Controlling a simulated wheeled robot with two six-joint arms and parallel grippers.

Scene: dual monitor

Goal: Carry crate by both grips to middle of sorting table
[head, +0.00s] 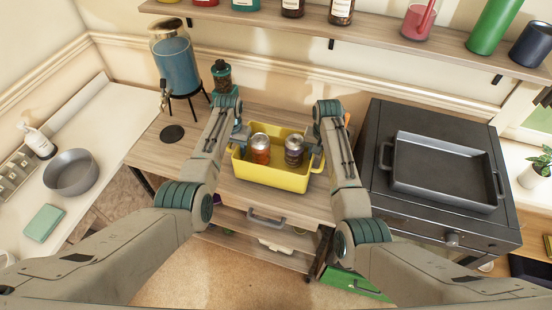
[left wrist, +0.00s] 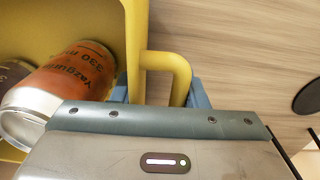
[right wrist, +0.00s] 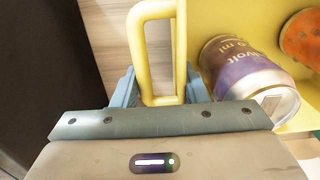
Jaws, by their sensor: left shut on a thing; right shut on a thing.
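The yellow crate (head: 272,177) is on or just above the wooden sorting table (head: 262,196); I cannot tell whether it touches. An orange can (head: 260,148) and a purple can (head: 293,151) stand inside it. My left gripper (head: 238,138) is shut on the crate's left grip, a yellow loop also seen in the left wrist view (left wrist: 180,72). My right gripper (head: 316,148) is shut on the right grip, which shows in the right wrist view (right wrist: 152,45).
A blue drink dispenser (head: 174,66) on a black stand and a dark round coaster (head: 172,133) are at the table's left. A dark jar (head: 221,78) stands behind. A black oven with a tray (head: 443,168) stands close on the right. A shelf (head: 330,28) hangs above.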

